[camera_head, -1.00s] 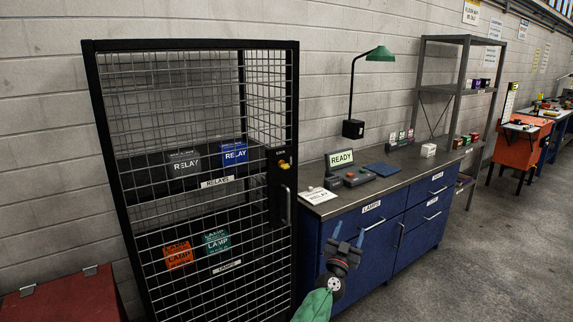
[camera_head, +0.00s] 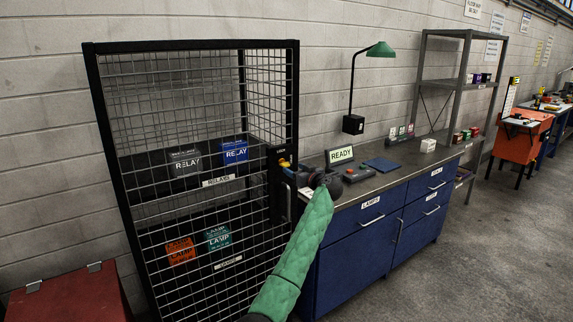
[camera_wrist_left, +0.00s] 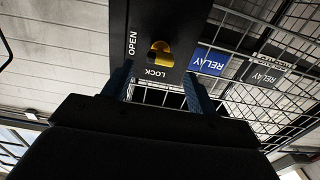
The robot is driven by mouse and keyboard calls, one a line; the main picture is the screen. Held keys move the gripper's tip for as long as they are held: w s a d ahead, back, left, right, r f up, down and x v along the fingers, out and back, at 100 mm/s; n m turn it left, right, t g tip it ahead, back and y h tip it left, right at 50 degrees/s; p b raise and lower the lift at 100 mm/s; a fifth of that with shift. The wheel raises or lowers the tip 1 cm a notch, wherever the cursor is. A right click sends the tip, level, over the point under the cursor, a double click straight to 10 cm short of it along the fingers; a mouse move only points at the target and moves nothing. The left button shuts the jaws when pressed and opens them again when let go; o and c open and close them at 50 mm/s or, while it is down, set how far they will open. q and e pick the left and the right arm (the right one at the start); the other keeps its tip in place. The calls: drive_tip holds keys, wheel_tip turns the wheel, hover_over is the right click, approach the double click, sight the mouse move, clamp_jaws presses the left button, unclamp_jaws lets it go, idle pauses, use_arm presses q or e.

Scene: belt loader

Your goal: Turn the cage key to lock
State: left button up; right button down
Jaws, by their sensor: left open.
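The yellow cage key (camera_wrist_left: 160,56) sits in a dark lock plate (camera_wrist_left: 185,22) on the cage door, between the words OPEN and LOCK. I cannot tell for sure which word it points to. In the head view a small part of the key (camera_head: 285,162) shows above the door handle (camera_head: 288,203). My left gripper (camera_head: 292,172) is close in front of the lock plate, its green-sleeved arm rising from below. In the left wrist view its blue fingers (camera_wrist_left: 157,86) are apart, with the key beyond and between their tips, not gripped. My right gripper is not in view.
The mesh cage (camera_head: 91,110) is shut and holds relay boxes (camera_head: 235,151) above and lamp boxes (camera_head: 181,251) below. A blue workbench (camera_head: 345,250) with a READY display (camera_head: 341,155) stands close on the right. A red box (camera_head: 70,297) is at the lower left.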

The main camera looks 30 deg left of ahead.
sight(289, 165)
use_arm(q)
drive_tip(key=p+x, duration=0.1)
drive_tip(key=x, duration=0.4)
drive_tip(key=shift+r+p, duration=0.15)
drive_tip(key=shift+p, duration=0.15)
drive_tip(key=shift+w+a, duration=0.3)
drive_tip(key=shift+a, duration=0.35)
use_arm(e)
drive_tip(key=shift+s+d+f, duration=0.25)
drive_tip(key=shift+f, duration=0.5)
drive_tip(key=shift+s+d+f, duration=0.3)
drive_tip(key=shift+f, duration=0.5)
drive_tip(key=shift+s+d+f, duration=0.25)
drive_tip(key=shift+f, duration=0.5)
use_arm(q)
drive_tip(key=c, duration=1)
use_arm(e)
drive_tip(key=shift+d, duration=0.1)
